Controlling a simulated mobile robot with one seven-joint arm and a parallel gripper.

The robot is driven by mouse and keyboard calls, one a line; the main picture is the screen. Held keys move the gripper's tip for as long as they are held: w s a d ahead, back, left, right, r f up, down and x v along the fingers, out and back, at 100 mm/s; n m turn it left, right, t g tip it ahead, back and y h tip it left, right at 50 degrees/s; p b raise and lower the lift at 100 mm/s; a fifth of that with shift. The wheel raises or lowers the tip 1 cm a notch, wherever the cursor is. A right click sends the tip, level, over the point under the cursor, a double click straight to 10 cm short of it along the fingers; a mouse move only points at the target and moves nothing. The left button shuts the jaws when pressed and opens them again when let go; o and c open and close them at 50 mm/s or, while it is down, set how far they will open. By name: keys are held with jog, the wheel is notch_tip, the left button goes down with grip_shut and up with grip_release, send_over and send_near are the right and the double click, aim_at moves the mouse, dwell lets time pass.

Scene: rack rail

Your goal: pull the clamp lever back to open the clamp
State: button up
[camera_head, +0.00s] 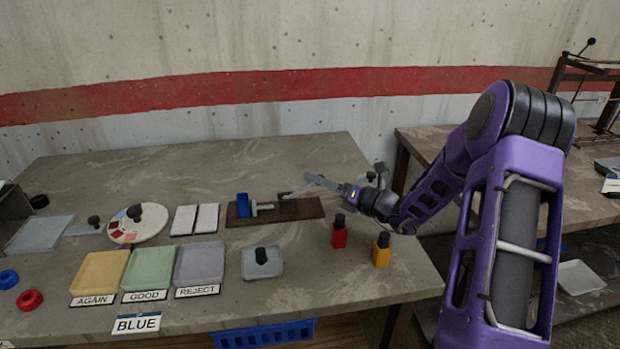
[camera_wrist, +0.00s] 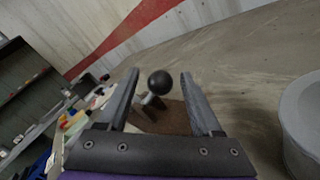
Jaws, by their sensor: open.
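The clamp stands on a brown board (camera_head: 302,209) on the table, with a blue block (camera_head: 243,205) at the board's left end and a grey metal clamp part (camera_head: 262,207) beside it. A thin lever (camera_head: 290,193) shows near my gripper (camera_head: 315,180) in the head view; its knob is not clear there. In the wrist view, the lever's black ball knob (camera_wrist: 159,82) appears between the two fingers of my gripper (camera_wrist: 160,73), with a gap on both sides. My gripper is open and holds nothing.
A red block (camera_head: 339,238) and a yellow block (camera_head: 381,255), both black-topped, stand right of the board's front. The table behind the board is clear.

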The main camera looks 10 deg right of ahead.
jog(key=shift+x, duration=1.75)
grip_shut()
